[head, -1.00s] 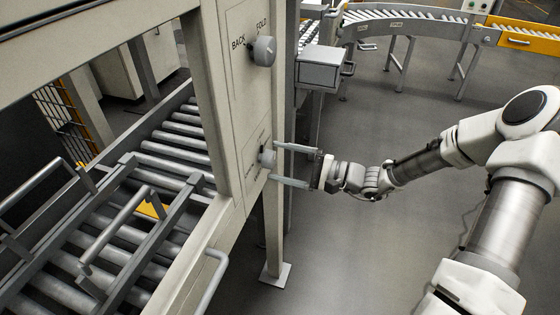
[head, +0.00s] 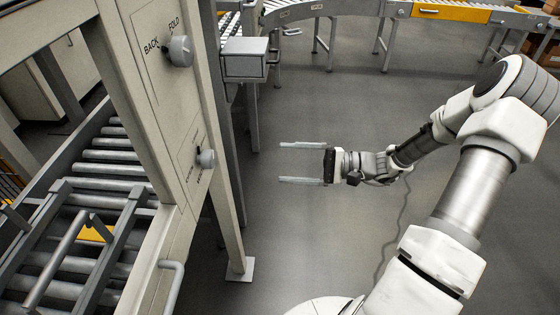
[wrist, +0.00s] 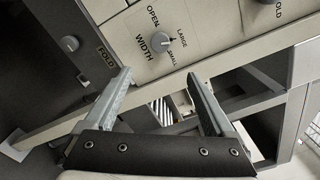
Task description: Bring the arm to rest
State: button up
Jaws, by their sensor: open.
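My gripper (head: 302,163) is open and empty in the head view, its two long fingers pointing left. It is apart from the machine's control panel, with a clear gap to the lower knob (head: 206,159). In the wrist view my gripper (wrist: 163,88) spreads its fingers at the bottom. Beyond them is the panel with the WIDTH knob (wrist: 161,42), marked OPEN, LARGE and SMALL. My arm reaches in from the right of the head view, bent at the elbow.
The machine frame (head: 188,110) with its upper BACK/FOLD knob (head: 180,51) stands on the left. A roller bed (head: 113,170) lies behind it. A grey box (head: 245,60) and a curved conveyor (head: 340,10) are at the back. Open floor (head: 300,230) surrounds my gripper.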

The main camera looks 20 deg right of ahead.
dwell(0.4)
jog(key=s+a+r+n+g+h+p, duration=0.2)
jog(key=s+a+r+n+g+h, duration=0.2)
jog(key=s+a+n+g+h, duration=0.25)
jog(key=s+d+r+n+t+h+p, duration=0.1)
jog(key=s+r+n+t+h, duration=0.1)
jog(key=s+r+h, duration=0.3)
jog(key=s+d+r+n+t+h+p, duration=0.1)
jog(key=s+r+n+t+h+p, duration=0.1)
jog(key=s+r+t+h, duration=0.2)
jog(key=s+r+h, duration=0.1)
jog(key=s+r, duration=0.2)
jog(key=r, duration=0.5)
jog(key=shift+s+d+r, duration=0.15)
jog(key=shift+d+r, duration=0.1)
jog(key=shift+r, duration=0.1)
